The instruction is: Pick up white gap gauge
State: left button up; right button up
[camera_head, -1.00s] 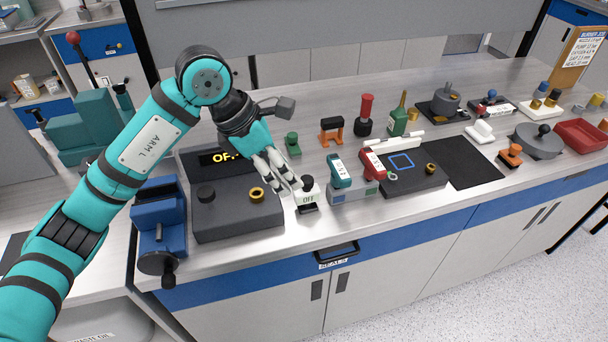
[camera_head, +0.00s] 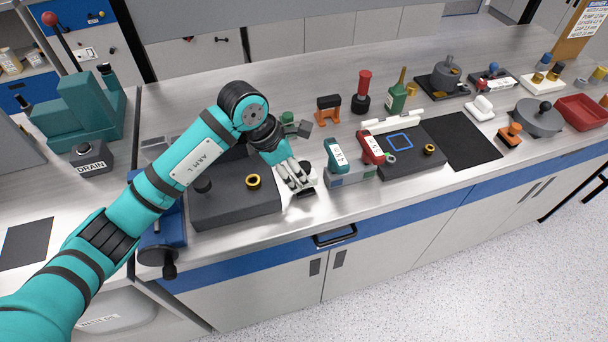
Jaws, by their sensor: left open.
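My left gripper (camera_head: 298,184) is open, with its fingers pointing down at the small black-and-white switch block (camera_head: 307,191) near the counter's front edge. The fingers cover much of that block; I cannot tell whether they touch it. I cannot tell for certain which white item is the gap gauge. A small white block with a raised top (camera_head: 480,107) stands on the counter right of centre. A long white bar (camera_head: 392,125) lies along the back of the dark plate (camera_head: 412,160). Both are well to the right of the left gripper. My right gripper is not in view.
A dark box with a knob and brass ring (camera_head: 235,205) is left of my gripper. Teal and red handheld tools (camera_head: 337,158) stand just right of it. An orange-and-black stand (camera_head: 328,110) and green bottle (camera_head: 397,98) are behind. A black mat (camera_head: 462,140) is bare.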

aim_at(311, 172)
pick_arm(q)
jog(key=shift+d+f, duration=0.15)
jog(key=shift+f, duration=0.05)
jog(key=p+x, duration=0.1)
jog(key=x, duration=0.1)
jog(key=p+x, duration=0.1)
jog(key=x, duration=0.1)
jog(key=shift+w+d+f, duration=0.15)
jog(key=shift+w+d, duration=0.05)
jog(key=shift+w, duration=0.05)
jog(key=shift+f, duration=0.2)
grip_shut()
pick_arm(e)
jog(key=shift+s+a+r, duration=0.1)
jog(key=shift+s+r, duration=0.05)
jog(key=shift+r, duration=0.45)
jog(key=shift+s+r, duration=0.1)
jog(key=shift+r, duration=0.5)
